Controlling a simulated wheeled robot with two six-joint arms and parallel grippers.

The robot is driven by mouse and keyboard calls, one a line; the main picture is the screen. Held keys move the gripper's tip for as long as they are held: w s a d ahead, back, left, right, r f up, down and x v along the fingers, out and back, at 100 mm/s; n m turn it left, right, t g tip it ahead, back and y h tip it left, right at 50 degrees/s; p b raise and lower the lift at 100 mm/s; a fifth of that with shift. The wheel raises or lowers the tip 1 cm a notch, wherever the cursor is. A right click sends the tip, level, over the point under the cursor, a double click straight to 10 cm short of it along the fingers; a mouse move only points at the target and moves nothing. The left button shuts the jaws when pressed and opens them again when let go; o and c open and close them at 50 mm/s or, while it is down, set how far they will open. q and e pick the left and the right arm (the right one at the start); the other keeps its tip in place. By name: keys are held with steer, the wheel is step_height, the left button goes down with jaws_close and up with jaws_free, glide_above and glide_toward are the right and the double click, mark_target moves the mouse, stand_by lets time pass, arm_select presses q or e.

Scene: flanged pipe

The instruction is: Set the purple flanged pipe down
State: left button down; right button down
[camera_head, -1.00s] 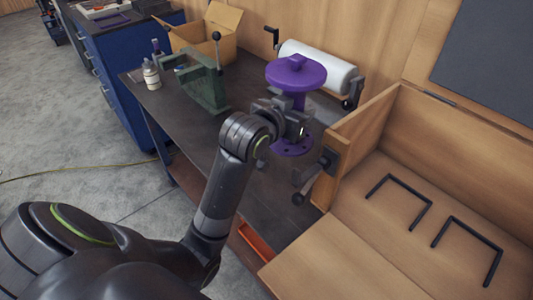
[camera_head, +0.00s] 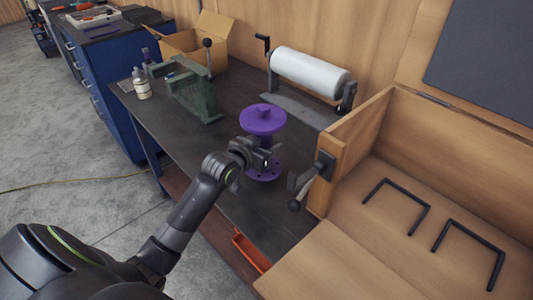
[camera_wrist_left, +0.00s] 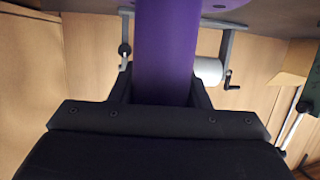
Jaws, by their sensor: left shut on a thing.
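The purple flanged pipe (camera_head: 263,120) stands upright over the dark workbench (camera_head: 236,92) in the head view, with a wide flange at top and another at the bottom. My left gripper (camera_head: 264,156) is shut on its middle, between the two flanges. In the left wrist view the purple pipe (camera_wrist_left: 165,50) runs between the two dark fingers. The lower flange looks at or very near the bench top; I cannot tell whether it touches. My right gripper is not in view.
A white roll on a holder (camera_head: 310,72) stands behind the pipe. A wooden box (camera_head: 345,150) with a clamp handle (camera_head: 300,188) is close on the right. A green fixture (camera_head: 190,95), a bottle (camera_head: 141,84) and a cardboard box (camera_head: 195,42) stand to the left.

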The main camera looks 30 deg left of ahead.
arm_select(q)
step_height(320, 180, down, 3)
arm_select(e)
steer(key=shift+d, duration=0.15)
arm_select(q)
steer(key=shift+f, duration=0.1)
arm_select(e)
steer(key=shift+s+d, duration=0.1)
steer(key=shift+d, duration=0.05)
arm_select(q)
steer(key=c, duration=1.2)
jaws_free()
steer(key=shift+f, duration=0.2)
steer(key=o, duration=0.4)
steer(key=shift+r, duration=0.1)
steer(key=shift+r, duration=0.15)
steer(key=shift+s, duration=0.35)
steer(key=v, duration=1.1)
steer(key=shift+s, duration=0.2)
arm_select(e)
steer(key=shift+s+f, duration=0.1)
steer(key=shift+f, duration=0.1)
